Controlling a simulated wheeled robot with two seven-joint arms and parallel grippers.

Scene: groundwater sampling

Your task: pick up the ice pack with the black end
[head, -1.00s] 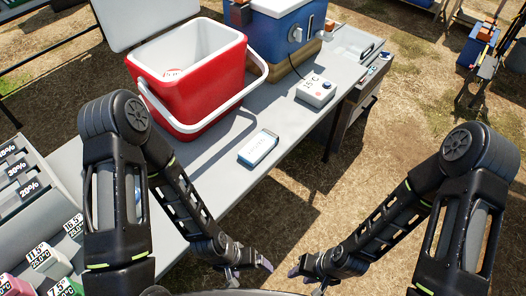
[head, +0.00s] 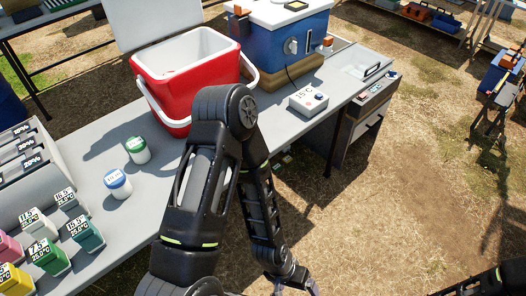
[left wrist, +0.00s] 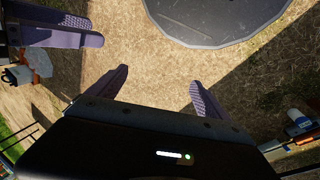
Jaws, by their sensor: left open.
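No ice pack with a black end can be made out now. The spot on the table right of the red cooler (head: 185,88), where a white and blue pack lay earlier, is hidden behind my left arm in the head view. My left gripper reaches past the table's front edge at the bottom of the head view. In the left wrist view my left gripper (left wrist: 160,87) is open and empty above bare ground. Purple fingers, apparently of my right gripper (left wrist: 65,28), show at upper left there; their gap is unclear.
The grey table (head: 105,215) carries a green-lidded jar (head: 137,150), a blue-lidded jar (head: 118,184) and several coloured labelled boxes (head: 48,256) at left. A grey meter box (head: 308,101) and a blue cooler (head: 288,38) stand at the back.

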